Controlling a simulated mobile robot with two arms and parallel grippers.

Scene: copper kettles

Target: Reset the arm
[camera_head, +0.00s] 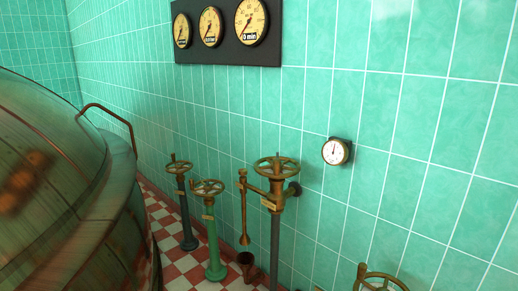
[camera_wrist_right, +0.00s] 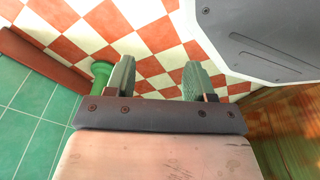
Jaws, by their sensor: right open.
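My right gripper (camera_wrist_right: 160,78) shows in the right wrist view, its two grey-green fingers apart with only floor between them. It is empty and points down over a red and white checkered floor (camera_wrist_right: 148,42). Neither of my arms shows in the head view, and my left gripper is in no view. Part of my own pale body, probably the base, fills the upper right of the wrist view.
A large copper kettle (camera_head: 60,190) stands left. Valve stands, dark (camera_head: 186,215), green (camera_head: 212,240) and brass-topped (camera_head: 274,205), rise by the tiled wall (camera_head: 400,110). Gauges (camera_head: 210,27) hang above; a small dial (camera_head: 335,152) sits right. Another handwheel (camera_head: 380,278) shows bottom right.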

